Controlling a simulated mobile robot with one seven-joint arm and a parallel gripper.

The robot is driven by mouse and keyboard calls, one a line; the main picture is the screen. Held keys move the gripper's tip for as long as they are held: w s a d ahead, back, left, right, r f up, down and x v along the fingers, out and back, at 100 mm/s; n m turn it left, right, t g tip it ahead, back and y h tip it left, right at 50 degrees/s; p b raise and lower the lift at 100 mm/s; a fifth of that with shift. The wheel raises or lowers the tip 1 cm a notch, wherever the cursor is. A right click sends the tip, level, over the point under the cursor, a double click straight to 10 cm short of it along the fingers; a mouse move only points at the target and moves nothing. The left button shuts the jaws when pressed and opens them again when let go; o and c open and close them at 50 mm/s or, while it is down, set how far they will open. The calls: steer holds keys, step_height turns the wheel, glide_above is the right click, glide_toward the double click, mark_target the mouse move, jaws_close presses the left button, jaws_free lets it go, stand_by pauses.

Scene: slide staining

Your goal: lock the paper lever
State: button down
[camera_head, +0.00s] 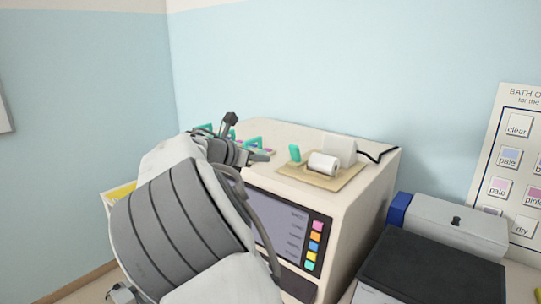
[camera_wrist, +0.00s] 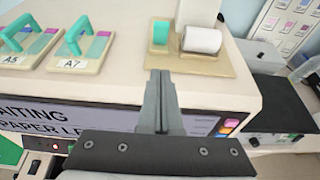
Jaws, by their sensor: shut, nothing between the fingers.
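The teal paper lever (camera_head: 295,153) stands upright beside the white paper roll (camera_head: 323,163) on a tan base on top of the machine. In the wrist view the lever (camera_wrist: 160,32) is just left of the roll (camera_wrist: 202,40). My gripper (camera_head: 262,157) is shut and empty, to the left of the lever in the head view. In the wrist view my gripper (camera_wrist: 160,76) points toward the tan base, its tips just short of the lever and apart from it in the picture. Contact with the base cannot be told.
Teal-handled slide holders, one marked A7 (camera_wrist: 75,62), sit on the machine top left of the lever. The machine's screen (camera_head: 278,225) is on its front, with "PAPER LE" partly readable in the wrist view. A dark box (camera_head: 432,270) and a grey box (camera_head: 458,225) stand at right.

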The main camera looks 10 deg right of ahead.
mark_target(294, 153)
steer(key=p+x, duration=0.1)
steer(key=x, duration=0.8)
steer(key=shift+r, duration=0.1)
steer(key=shift+w+d+r+p, duration=0.5)
steer(key=shift+w+d+r, duration=0.1)
steer(key=shift+w+d, duration=0.25)
steer(key=shift+w+d+r, duration=0.15)
steer(key=shift+w+d, duration=0.25)
